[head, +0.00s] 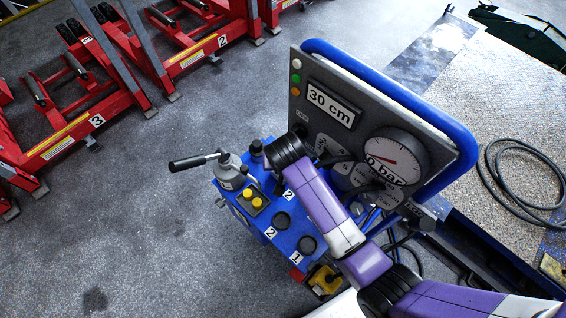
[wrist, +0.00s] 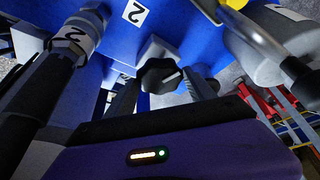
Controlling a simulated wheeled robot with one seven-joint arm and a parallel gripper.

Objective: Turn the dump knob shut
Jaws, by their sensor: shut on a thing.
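The black dump knob (wrist: 158,74), with a lobed edge, sits against the blue body (wrist: 200,45) of the jack in the wrist view. My gripper (wrist: 162,86) has one dark finger on each side of the knob and is shut on it. The knob's turn angle cannot be read. In the head view my purple arm reaches over the blue body (head: 262,232), and its end hides the knob and the fingers. The panel shows "30 cm" on its display (head: 330,103), and the dial gauge (head: 396,160) is marked "bar".
A grey hand pump with a black-handled lever (head: 195,161) stands left of my arm's end. A blue tube frame (head: 400,80) edges the panel. Red numbered stands (head: 90,110) are at upper left. Open floor (head: 130,220) lies left.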

